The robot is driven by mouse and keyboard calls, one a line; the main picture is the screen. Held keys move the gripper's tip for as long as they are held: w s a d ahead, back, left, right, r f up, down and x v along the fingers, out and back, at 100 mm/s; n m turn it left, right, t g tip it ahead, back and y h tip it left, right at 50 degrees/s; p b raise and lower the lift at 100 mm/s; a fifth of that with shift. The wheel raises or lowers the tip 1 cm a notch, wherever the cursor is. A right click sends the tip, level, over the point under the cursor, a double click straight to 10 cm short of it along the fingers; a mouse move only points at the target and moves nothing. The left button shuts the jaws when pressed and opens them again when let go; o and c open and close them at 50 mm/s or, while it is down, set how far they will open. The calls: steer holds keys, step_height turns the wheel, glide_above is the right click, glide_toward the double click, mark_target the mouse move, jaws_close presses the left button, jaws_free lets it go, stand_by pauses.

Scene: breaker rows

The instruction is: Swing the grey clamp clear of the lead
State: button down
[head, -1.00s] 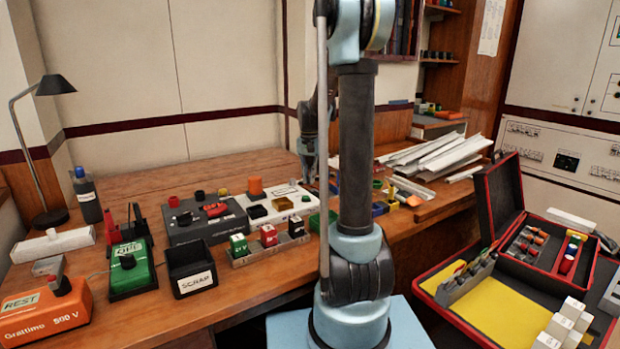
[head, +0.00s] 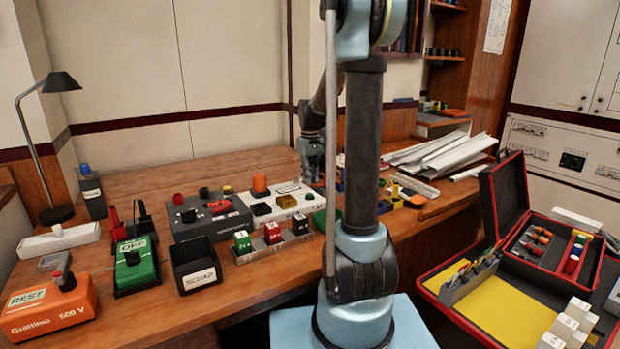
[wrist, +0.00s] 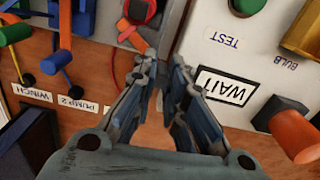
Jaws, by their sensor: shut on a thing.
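In the wrist view my gripper (wrist: 163,68) reaches in over the bench, its two blue-grey fingers leaning together at the tips. It is shut on a small grey piece, apparently the grey clamp (wrist: 144,66), which the fingers mostly cover. An orange strip (wrist: 137,40), possibly the lead, lies just beyond the tips. I cannot tell whether clamp and strip touch. In the head view my gripper (head: 312,165) is at the far side of the bench, partly hidden behind my own column, and the clamp cannot be made out.
A white panel (wrist: 235,65) labelled TEST, WAIT and BULB stands right of the fingers, with an orange knob (wrist: 292,132) near. Coloured levers (wrist: 60,60) over WINCH and PUMP labels are at left. A black scrap bin (head: 195,265) and green box (head: 136,266) stand nearer.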

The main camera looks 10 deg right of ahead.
steer(key=shift+s+n, duration=0.1)
steer(key=shift+n, duration=0.2)
stand_by(0.4)
steer(key=c, duration=1.6)
jaws_free()
steer(key=shift+r, duration=0.1)
step_height(320, 180, up, 12)
steer(key=shift+f, duration=0.15)
